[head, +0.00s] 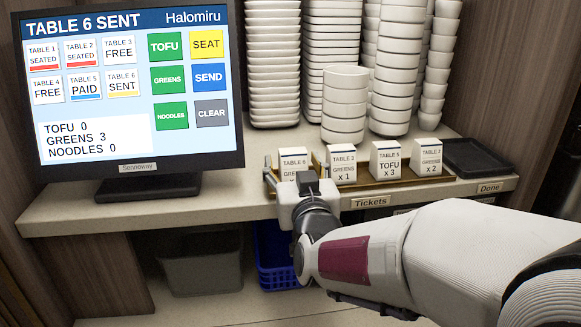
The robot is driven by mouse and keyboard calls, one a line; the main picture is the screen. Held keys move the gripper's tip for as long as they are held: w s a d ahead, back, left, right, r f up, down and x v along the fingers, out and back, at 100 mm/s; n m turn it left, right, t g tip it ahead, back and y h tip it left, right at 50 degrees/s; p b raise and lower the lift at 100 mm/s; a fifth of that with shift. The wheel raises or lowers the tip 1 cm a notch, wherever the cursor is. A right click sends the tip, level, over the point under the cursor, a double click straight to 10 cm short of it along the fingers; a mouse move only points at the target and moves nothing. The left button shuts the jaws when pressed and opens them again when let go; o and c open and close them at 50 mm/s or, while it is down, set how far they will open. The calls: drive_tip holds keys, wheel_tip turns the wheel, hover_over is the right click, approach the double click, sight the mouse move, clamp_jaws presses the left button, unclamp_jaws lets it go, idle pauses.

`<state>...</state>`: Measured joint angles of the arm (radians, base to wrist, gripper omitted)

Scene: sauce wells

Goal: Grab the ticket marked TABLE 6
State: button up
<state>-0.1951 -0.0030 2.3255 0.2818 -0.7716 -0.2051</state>
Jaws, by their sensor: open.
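The ticket that reads TABLE 6 (293,160) is a white upright block at the left end of a row on a brown ticket rail (407,181). Its lower part is hidden by my gripper. My gripper (292,172) is open at the front of this ticket, with a dark finger showing at its left and another at its right. I cannot tell whether the fingers touch the ticket.
Other tickets stand to the right: TABLE 3 (342,163), one with TOFU x 3 (385,163), and one with GREENS x 2 (427,160). A dark tray (476,158) marked Done is at the far right. A screen (130,90) stands left; stacked white bowls (345,105) are behind.

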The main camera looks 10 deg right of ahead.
sight(293, 151)
drive_tip(key=shift+c, duration=0.3)
drive_tip(key=c, duration=1.2)
drive_tip(key=shift+o, duration=0.2)
drive_tip(key=shift+r, duration=0.15)
drive_tip(key=shift+r, duration=4.85)
